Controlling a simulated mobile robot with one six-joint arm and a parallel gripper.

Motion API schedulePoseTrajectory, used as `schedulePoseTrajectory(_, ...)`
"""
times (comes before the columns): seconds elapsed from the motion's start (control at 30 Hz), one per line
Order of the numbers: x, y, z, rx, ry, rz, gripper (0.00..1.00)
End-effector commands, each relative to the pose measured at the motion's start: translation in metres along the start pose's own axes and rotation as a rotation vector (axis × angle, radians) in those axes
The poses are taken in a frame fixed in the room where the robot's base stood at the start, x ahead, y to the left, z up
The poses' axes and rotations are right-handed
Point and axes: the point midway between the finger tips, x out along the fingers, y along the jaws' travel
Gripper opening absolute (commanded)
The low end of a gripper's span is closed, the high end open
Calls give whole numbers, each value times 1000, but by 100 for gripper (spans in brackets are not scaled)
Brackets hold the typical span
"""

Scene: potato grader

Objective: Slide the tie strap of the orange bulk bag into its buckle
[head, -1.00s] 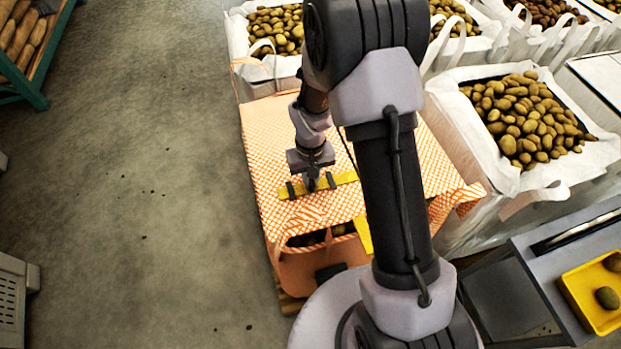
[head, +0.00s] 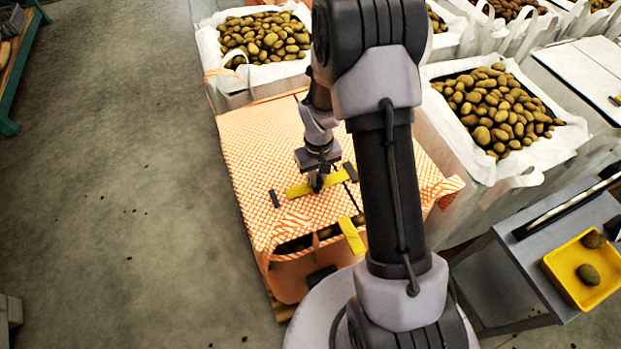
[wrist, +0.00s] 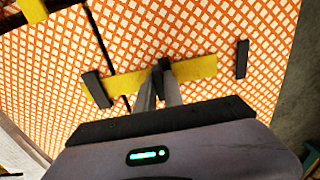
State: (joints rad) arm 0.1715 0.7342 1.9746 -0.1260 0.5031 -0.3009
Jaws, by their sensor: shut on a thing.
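The orange-and-white checked bulk bag (head: 250,165) lies below my arm. A flat yellow tie strap (head: 299,190) lies across its top and also shows in the wrist view (wrist: 200,69). My gripper (head: 317,187) is shut on the strap's middle; its fingertips show in the wrist view (wrist: 161,70). Two black buckle-like bars lie on the fabric. In the wrist view, the left bar (wrist: 96,90) meets one strap end; whether the strap passes through is unclear. The right bar (wrist: 242,58) stands a short gap from the other end. In the head view they are right (head: 351,172) and left (head: 274,198).
Another yellow strap (head: 351,236) hangs over the bag's front edge. White bags of potatoes (head: 500,165) stand close at the right and behind. A grey table (head: 515,255) with a yellow tray (head: 564,262) is at lower right.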

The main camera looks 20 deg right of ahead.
Motion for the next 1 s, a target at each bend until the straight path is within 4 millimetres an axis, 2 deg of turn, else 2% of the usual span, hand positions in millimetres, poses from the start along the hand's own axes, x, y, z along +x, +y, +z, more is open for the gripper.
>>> schedulePoseTrajectory(0.1,-1,2,-1,-1,4,2,0)
schedulePoseTrajectory(0.13,-1,2,-1,-1,4,2,14)
schedulePoseTrajectory(0.23,-1,1,-1,-1,4,2,34)
schedulePoseTrajectory(0.53,-1,1,-1,0,2,1,35)
schedulePoseTrajectory(0.63,-9,1,-1,0,2,1,35)
schedulePoseTrajectory(0.77,-36,1,-1,1,5,1,35)
schedulePoseTrajectory(1.0,-109,1,-2,1,7,2,35)
